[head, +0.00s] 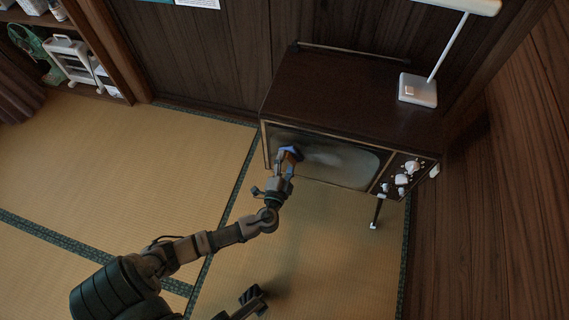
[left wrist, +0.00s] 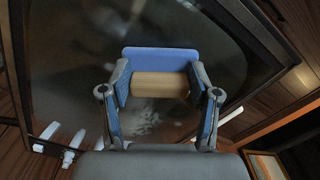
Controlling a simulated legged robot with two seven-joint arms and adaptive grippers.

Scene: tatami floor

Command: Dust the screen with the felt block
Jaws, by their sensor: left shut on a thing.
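The screen (head: 345,167) is the grey glass front of a dark wooden television set (head: 340,90). It looks hazy, with a pale smear near the block, and it fills much of the left wrist view (left wrist: 65,75). My left gripper (head: 288,161) is shut on the felt block (head: 293,153), at the left part of the screen. In the left wrist view the block has a blue layer (left wrist: 160,60) and a wooden part (left wrist: 160,85) between the fingers. I cannot tell whether the felt touches the glass. A dark part, probably my right gripper (head: 252,299), shows at the bottom.
A white desk lamp (head: 418,90) stands on the set's top right. White knobs (head: 402,180) sit right of the screen. A wooden wall (head: 500,190) is close on the right. Shelves (head: 75,60) stand at the far left. The tatami floor (head: 130,160) at left is clear.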

